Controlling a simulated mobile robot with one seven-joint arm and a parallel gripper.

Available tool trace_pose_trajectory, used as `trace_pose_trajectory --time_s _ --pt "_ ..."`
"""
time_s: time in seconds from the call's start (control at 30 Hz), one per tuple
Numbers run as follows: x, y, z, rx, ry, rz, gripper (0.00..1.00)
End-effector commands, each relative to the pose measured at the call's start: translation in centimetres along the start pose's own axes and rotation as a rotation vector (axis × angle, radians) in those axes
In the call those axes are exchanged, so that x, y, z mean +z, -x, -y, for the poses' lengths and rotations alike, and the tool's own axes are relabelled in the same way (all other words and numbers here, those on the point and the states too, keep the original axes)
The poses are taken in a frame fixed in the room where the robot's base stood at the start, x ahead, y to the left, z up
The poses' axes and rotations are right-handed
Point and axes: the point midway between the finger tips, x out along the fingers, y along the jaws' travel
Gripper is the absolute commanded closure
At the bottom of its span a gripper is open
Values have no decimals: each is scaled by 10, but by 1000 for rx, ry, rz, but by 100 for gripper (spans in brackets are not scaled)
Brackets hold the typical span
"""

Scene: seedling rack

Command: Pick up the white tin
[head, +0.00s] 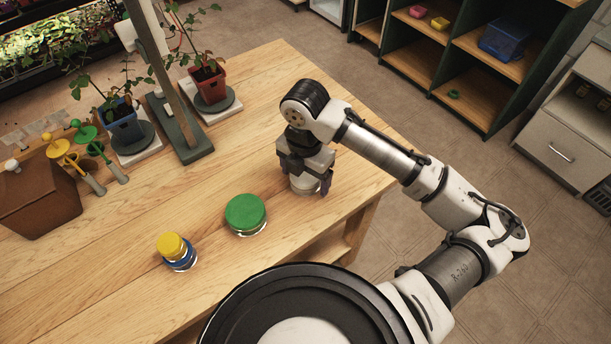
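The white tin (304,186) stands on the wooden table near its right edge. My gripper (306,180) points down over it, with its dark fingers at the sides of the tin. The gripper body hides the tin's top. I cannot tell whether the fingers press on the tin or stand a little apart from it. The tin appears to rest on the table.
Potted seedlings (207,84), a post and a brown box (38,200) are farther back. Shelves (480,90) stand behind.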

Motion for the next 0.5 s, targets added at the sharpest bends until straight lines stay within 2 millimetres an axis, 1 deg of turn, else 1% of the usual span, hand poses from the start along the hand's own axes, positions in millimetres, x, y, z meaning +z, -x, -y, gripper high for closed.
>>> trace_pose_trajectory --time_s 0.03,0.07,0.3,0.33,0.5 --pt "0 0 0 0 0 0 25" --pt "0 0 0 0 0 0 28" --pt "0 0 0 0 0 0 60" --pt "0 0 0 0 0 0 62" --pt "0 1 0 0 0 0 62"
